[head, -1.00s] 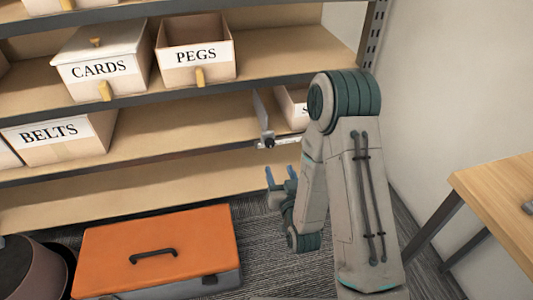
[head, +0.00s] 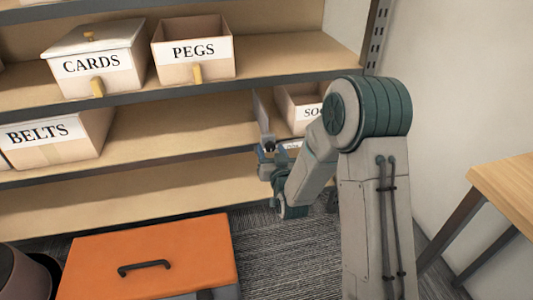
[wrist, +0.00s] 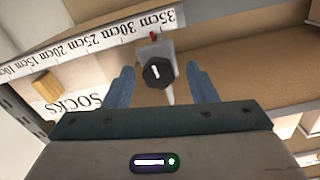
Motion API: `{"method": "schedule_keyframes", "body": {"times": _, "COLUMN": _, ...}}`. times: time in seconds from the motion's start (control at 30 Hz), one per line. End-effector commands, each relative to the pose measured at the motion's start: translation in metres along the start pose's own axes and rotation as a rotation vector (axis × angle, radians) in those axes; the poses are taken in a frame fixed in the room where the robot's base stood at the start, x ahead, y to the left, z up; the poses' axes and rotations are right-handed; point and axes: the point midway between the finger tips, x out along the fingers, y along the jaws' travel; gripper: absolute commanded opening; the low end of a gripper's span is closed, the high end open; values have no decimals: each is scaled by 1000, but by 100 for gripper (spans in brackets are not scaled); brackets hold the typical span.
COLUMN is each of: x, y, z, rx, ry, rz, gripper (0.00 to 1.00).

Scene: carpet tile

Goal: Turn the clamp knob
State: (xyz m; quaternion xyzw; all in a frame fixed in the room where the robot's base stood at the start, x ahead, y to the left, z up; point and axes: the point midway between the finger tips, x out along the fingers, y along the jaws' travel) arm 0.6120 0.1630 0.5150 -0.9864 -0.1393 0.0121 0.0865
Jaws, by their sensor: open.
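The clamp knob (wrist: 158,73) is a dark, faceted knob with a white line on its face. It sits on a pale clamp bracket at the shelf edge, by a ruler strip (wrist: 95,42). In the head view the dark knob (head: 269,147) shows at the foot of an upright grey divider (head: 263,113). My gripper (wrist: 160,85) is open, with its blue fingers on either side of the knob in the wrist view. I cannot tell whether they touch it. In the head view the fingers are mostly hidden near the shelf edge.
A SOCKS bin (head: 298,108) stands right of the divider, partly behind my arm. CARDS (head: 95,62) and PEGS (head: 192,53) bins are on the shelf above, a BELTS bin (head: 50,138) at left. An orange toolbox (head: 150,258) is on the floor. A wooden table (head: 510,188) stands at right.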

Motion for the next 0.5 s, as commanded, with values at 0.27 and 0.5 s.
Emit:
{"method": "schedule_keyframes", "body": {"times": 0.27, "x": 6, "y": 0, "z": 0, "rx": 0, "ry": -1, "rz": 1, "gripper": 52}}
{"method": "schedule_keyframes", "body": {"times": 0.5, "x": 5, "y": 0, "z": 0, "rx": 0, "ry": 0, "rz": 0, "gripper": 13}}
